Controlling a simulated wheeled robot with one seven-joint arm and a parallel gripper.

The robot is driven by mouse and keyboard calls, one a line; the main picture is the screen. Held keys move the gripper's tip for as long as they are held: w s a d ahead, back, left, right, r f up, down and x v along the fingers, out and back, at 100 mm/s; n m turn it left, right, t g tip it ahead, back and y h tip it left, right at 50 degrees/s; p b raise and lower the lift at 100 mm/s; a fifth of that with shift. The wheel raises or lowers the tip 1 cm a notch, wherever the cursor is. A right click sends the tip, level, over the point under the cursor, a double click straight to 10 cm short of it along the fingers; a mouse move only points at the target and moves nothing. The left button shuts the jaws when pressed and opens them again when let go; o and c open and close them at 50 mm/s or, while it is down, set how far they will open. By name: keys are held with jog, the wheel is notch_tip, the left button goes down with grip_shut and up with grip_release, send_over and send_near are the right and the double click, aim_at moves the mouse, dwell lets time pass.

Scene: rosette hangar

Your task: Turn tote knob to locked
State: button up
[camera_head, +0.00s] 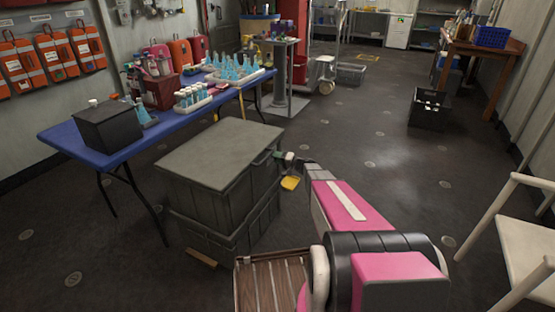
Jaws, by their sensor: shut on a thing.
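My pink arm reaches up from the lower right to that side. My gripper (294,160) is at the knob and shut on it. The knob's marking and turn angle are too small to read. A yellow tag-like piece (290,183) shows just below the gripper.
A blue table (160,149) behind the tote carries a black box (107,125) and several blue-filled flasks. A slatted wooden piece (272,280) lies in front. A white chair (520,235) stands at right. The floor between is clear, with a black crate (429,108) farther back.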

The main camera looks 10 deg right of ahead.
jog(key=shift+m, duration=1.9)
jog(key=o, duration=0.9)
jog(key=v, duration=1.1)
